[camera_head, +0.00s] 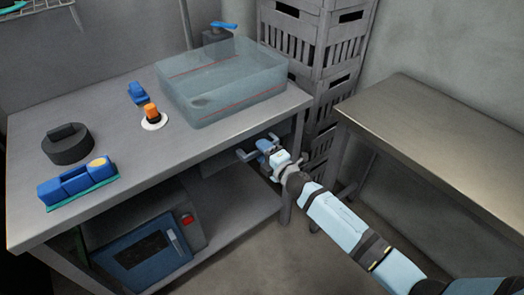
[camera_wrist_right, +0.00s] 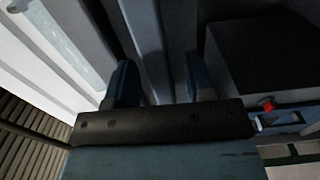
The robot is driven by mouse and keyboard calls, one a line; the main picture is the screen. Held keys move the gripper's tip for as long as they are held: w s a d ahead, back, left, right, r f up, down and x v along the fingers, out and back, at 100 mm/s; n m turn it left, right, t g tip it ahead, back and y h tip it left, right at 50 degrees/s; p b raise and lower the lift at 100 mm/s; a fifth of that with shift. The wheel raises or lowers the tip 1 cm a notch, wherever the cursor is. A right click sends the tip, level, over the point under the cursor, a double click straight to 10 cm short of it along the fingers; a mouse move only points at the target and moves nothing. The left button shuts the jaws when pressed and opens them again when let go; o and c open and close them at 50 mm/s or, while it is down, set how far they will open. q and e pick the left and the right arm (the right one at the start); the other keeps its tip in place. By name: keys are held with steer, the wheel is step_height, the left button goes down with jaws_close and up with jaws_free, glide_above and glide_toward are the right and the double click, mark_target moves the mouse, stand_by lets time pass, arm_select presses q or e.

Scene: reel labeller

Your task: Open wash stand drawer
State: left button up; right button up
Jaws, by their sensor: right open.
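The wash stand (camera_head: 215,140) is a grey table with a clear basin (camera_head: 222,85) on its back right part. My right gripper (camera_head: 258,148) is at the stand's front edge, below the top and near the right end. Its fingers are open. In the right wrist view, the two dark blue fingers of the right gripper (camera_wrist_right: 160,78) stand apart, with grey panel-like surfaces beyond and between them. I cannot make out a drawer front or handle for certain, nor whether the fingers touch anything. My left gripper is not in view.
A dark round object (camera_head: 68,146), a blue tool (camera_head: 78,183) and an orange-topped item (camera_head: 152,115) lie on the stand. A blue-fronted machine (camera_head: 145,260) sits on the lower shelf. Stacked grey crates (camera_head: 318,50) stand behind; another table (camera_head: 440,120) stands right.

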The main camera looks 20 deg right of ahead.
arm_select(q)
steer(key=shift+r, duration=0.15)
arm_select(e)
steer(key=shift+w+a, duration=0.1)
steer(key=shift+w, duration=0.25)
jaws_close()
